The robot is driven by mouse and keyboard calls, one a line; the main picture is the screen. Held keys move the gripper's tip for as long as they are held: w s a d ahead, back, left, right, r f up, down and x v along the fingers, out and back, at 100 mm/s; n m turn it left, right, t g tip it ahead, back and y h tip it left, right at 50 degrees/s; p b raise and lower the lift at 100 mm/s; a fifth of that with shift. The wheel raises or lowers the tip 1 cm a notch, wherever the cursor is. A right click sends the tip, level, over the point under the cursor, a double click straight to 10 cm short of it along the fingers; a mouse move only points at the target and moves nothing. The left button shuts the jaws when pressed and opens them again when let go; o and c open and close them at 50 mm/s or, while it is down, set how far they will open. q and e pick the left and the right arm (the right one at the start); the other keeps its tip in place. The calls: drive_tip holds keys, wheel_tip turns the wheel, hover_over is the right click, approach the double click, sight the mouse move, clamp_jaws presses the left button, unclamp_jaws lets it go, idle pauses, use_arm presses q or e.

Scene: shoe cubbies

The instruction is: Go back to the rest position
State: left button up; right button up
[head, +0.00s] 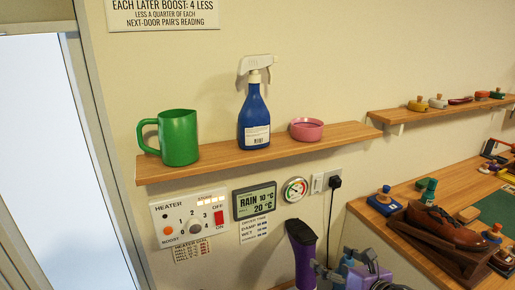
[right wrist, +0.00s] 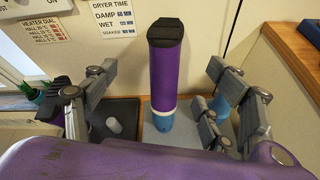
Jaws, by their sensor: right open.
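My right gripper (head: 335,268) is at the bottom of the head view, partly cut off by the frame edge. In the right wrist view its two grey fingers (right wrist: 160,85) are spread wide and hold nothing. An upright purple post with a black top (right wrist: 173,70) stands between the fingers in that picture, with visible gaps on both sides. The post ends in a white ring and a blue foot. It also shows in the head view (head: 303,250), just left of the gripper. My left gripper is in neither view.
A wall shelf (head: 230,160) holds a green jug (head: 179,138), a blue spray bottle (head: 254,118) and a pink bowl (head: 307,130). A heater panel (head: 190,220) is below.

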drive_tip(key=s+a+f+m+p, duration=0.1)
drive_tip(key=s+a+f+m, duration=0.35)
drive_tip(key=m, duration=0.75)
drive_tip(key=s+a+f+m, duration=0.1)
drive_tip(key=s+f+m, duration=0.65)
drive_tip(key=m, duration=0.55)
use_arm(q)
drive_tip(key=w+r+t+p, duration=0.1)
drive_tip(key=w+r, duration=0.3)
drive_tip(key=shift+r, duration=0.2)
use_arm(e)
drive_tip(key=s+f+m+g+h, duration=0.1)
drive_tip(key=s+f+m, duration=0.2)
drive_tip(key=s, duration=0.5)
drive_tip(key=s+d+f+m+g+h, duration=0.1)
drive_tip(key=s+f+m, duration=0.3)
drive_tip(key=s, duration=0.3)
drive_tip(key=s+d+f+m+g+h, duration=0.1)
drive_tip(key=s+f+m, duration=0.3)
drive_tip(key=s, duration=0.4)
drive_tip(key=shift+s+m+g+h, duration=0.3)
drive_tip(key=shift+g+h, duration=0.2)
drive_tip(key=shift+h, duration=0.1)
